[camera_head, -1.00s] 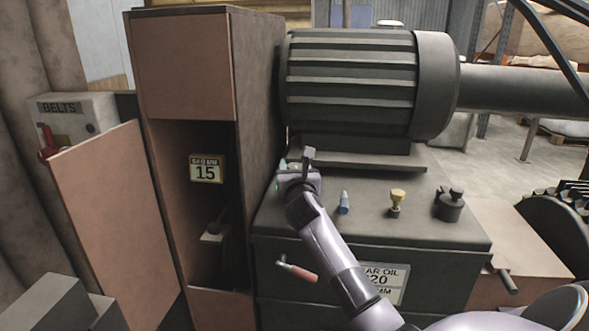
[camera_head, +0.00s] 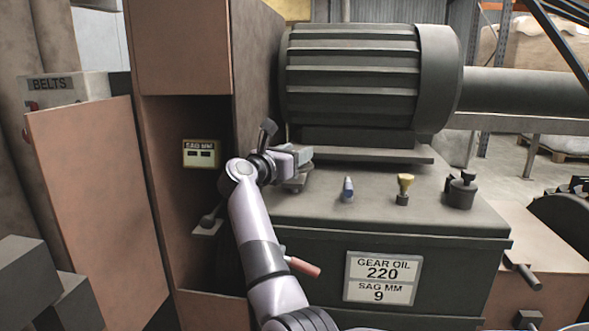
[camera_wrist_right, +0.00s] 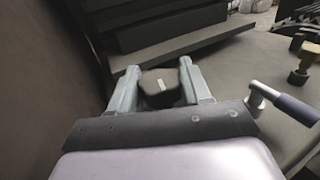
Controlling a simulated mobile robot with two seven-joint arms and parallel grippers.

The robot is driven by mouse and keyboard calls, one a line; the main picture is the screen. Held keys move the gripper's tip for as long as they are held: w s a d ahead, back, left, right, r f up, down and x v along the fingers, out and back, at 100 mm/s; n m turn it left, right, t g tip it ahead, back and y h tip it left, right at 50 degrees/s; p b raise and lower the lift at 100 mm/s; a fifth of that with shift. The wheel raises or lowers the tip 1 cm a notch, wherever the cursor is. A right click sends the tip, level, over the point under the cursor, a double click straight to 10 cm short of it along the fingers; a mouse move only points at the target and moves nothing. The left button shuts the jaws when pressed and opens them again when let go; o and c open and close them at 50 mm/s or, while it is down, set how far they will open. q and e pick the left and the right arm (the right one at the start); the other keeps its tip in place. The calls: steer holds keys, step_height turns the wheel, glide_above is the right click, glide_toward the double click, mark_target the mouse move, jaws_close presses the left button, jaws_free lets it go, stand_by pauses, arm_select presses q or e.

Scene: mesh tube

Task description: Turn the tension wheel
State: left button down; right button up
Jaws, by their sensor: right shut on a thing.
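My right gripper (camera_head: 302,158) is over the left part of the dark machine's top, in front of the motor. In the right wrist view its two pale fingers (camera_wrist_right: 160,72) stand on either side of a dark knob with a pale mark (camera_wrist_right: 158,88), and it is shut on it. The knob seems to be the tension wheel; in the head view the gripper mostly hides it. A yellow sag display (camera_head: 202,153) in the open cabinet shows two dark marks and no readable number. A plate (camera_head: 380,278) reads GEAR OIL 220, SAG MM 9. My left gripper is out of view.
The ribbed motor (camera_head: 350,80) stands behind the gripper. A red-handled lever (camera_head: 303,267) juts from the front. The cabinet door (camera_head: 95,210) hangs open at left.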

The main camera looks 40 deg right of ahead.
steer(key=shift+f+m+g+b, duration=0.15)
steer(key=shift+m+g+b, duration=0.25)
steer(key=shift+g, duration=0.2)
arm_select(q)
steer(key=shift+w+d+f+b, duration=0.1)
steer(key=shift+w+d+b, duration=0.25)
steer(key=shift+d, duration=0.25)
arm_select(e)
steer(key=shift+m+g, duration=0.3)
steer(key=shift+g, duration=0.2)
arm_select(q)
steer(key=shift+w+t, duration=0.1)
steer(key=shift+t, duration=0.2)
arm_select(e)
steer(key=o, duration=1)
